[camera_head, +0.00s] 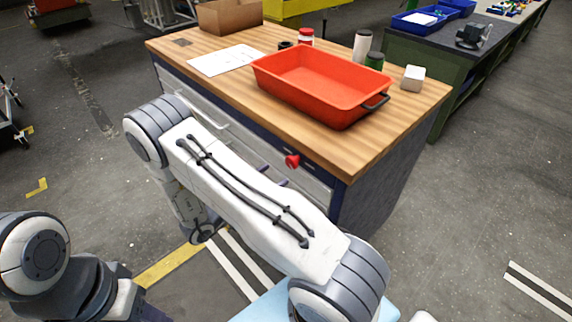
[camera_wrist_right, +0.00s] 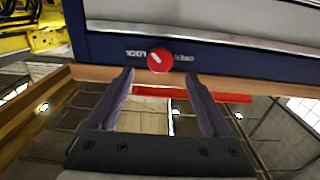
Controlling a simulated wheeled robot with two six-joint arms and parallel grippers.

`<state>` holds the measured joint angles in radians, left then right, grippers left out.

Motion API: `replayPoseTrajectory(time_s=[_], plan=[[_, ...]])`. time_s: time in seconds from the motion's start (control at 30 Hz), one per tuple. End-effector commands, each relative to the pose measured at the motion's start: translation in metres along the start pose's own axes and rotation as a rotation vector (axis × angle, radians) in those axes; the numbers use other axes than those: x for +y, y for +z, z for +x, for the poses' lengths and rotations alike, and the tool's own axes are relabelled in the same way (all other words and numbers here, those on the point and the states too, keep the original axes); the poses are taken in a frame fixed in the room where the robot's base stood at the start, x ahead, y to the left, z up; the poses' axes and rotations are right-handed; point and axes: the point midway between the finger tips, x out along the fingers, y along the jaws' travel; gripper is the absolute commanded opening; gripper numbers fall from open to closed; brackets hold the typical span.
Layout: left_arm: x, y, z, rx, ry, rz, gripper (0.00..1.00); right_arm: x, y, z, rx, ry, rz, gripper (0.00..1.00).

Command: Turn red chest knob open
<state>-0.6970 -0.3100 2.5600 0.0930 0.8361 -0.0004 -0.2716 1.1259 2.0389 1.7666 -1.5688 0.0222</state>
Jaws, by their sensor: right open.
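The red chest knob (camera_head: 292,161) sits on the dark blue rail below the wooden top, near the chest's front right corner. In the right wrist view, the knob (camera_wrist_right: 160,60) shows a pale slanted mark and has small white lettering on both sides, upside down and hard to read. My right gripper (camera_wrist_right: 159,74) is open. Its two dark fingers point toward the rail, with the knob between the lines of their tips; I see no contact. In the head view, my right arm hides most of that gripper; only bits of the fingers show. My left gripper is out of view.
A red tray (camera_head: 335,110) stands on the chest's wooden top (camera_head: 420,105), among jars, a white block (camera_head: 412,78), a paper sheet (camera_head: 225,60) and a cardboard box (camera_head: 230,16). Silver drawers with handles fill the chest's front. Floor at right is clear.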

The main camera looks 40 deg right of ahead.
Motion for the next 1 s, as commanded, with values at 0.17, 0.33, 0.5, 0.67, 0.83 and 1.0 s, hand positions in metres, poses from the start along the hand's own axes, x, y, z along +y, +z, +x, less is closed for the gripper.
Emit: replayPoseTrajectory(time_s=[0.17, 0.33, 0.5, 0.67, 0.83, 1.0], plan=[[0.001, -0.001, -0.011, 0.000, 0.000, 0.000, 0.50, 0.001, -0.002, 0.035, -0.002, 0.005, -0.001, 0.84], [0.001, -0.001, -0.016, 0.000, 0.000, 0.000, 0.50, 0.001, -0.001, 0.055, -0.002, 0.001, -0.001, 0.84], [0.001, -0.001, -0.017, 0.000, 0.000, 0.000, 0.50, 0.000, 0.000, 0.063, -0.002, -0.001, 0.001, 0.84], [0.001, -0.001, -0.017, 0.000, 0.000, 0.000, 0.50, 0.000, 0.000, 0.063, -0.002, -0.003, 0.001, 0.84], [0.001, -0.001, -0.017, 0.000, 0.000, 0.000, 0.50, 0.000, 0.000, 0.063, -0.002, -0.002, 0.001, 0.46], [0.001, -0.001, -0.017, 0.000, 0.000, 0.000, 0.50, 0.000, 0.000, 0.062, -0.003, -0.003, 0.001, 0.00]])
